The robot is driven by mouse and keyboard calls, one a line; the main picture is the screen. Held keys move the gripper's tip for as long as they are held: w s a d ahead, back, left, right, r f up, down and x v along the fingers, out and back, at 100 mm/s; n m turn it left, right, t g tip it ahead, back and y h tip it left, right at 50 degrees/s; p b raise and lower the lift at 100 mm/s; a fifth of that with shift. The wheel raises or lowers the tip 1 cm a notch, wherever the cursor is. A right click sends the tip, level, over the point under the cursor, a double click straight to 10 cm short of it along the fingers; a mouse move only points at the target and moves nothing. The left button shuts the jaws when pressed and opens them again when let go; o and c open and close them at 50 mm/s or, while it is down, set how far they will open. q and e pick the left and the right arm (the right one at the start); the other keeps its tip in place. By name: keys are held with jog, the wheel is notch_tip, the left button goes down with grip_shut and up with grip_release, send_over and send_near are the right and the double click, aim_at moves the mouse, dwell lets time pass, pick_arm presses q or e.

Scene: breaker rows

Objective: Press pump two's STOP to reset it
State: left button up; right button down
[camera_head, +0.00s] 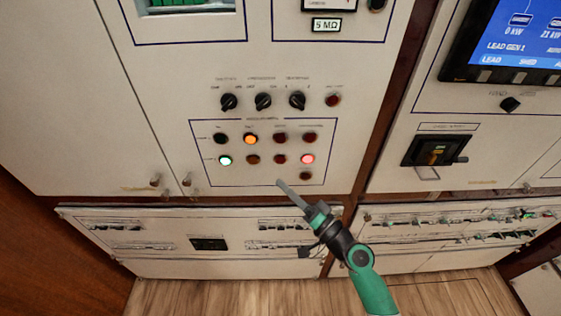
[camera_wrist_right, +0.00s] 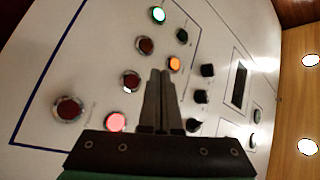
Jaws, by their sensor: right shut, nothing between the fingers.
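The boxed panel (camera_head: 200,178) on the upright cabinet has two rows of small round buttons or lamps; their labels are too small to read. The upper row has a dark green one (camera_head: 220,138), a lit orange one (camera_head: 250,139) and two dark red ones. The lower row has a lit green one (camera_head: 225,160), a dark amber one (camera_head: 253,159), a dark red one (camera_head: 280,159) and a lit red one (camera_head: 307,159). My right gripper (camera_head: 281,183) is shut and empty, with its tips just below the lower row in the head view. In the wrist view its fingers (camera_wrist_right: 160,73) hide part of the upper row.
A separate red button (camera_head: 305,175) sits below the lit red one. Black rotary knobs (camera_head: 263,101) stand out above the box. A breaker row (camera_head: 208,243) runs below, and a dark handle (camera_head: 435,151) is on the right cabinet.

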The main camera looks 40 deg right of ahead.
aim_at(280, 160)
jog(key=shift+w+d+b, duration=1)
jog(key=shift+w+d, duration=0.95)
jog(key=shift+w, duration=0.1)
dwell(0.5)
jog(key=shift+w+d+b, duration=0.25)
jog(key=shift+w+b, duration=0.05)
jog(key=shift+b, duration=0.1)
